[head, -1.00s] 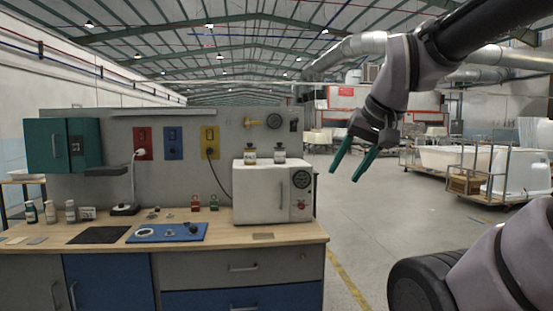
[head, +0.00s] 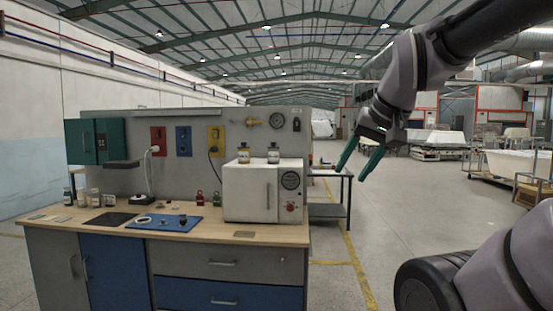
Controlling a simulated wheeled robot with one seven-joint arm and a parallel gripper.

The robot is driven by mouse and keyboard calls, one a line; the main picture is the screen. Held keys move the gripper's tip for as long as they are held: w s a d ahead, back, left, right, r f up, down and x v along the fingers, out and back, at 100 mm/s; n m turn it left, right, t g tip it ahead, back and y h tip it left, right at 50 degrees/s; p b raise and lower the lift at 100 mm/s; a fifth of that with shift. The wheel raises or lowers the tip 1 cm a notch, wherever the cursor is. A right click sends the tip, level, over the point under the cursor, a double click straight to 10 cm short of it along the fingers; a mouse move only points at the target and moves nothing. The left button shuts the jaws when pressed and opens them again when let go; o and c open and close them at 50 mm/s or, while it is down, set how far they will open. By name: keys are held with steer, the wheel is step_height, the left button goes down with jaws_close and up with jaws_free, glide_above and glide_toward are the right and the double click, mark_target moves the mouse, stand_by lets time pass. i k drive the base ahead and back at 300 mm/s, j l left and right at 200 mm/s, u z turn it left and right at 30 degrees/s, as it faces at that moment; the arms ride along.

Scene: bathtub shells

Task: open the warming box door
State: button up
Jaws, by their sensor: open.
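The warming box (head: 245,192) is a white box on the right end of the workbench. Its front door looks shut, with a vertical grey handle (head: 269,196) near the door's right side. A round dial (head: 290,181) and a red knob (head: 291,207) sit on the panel right of the door. My gripper (head: 358,165) has two green fingers, spread open and empty. It hangs in the air to the right of the box in the picture, apart from it and pointing down to the left.
Two small jars (head: 258,154) stand on top of the box. A small tag lies on the wooden worktop (head: 205,231) in front of it. A blue mat (head: 165,223) with small parts and a lamp (head: 148,178) are further left. A dark table (head: 332,211) stands behind right.

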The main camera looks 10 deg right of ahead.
mark_target(250, 195)
steer(key=l, duration=0.1)
steer(key=i+l+u, duration=0.15)
steer(key=i, duration=0.9)
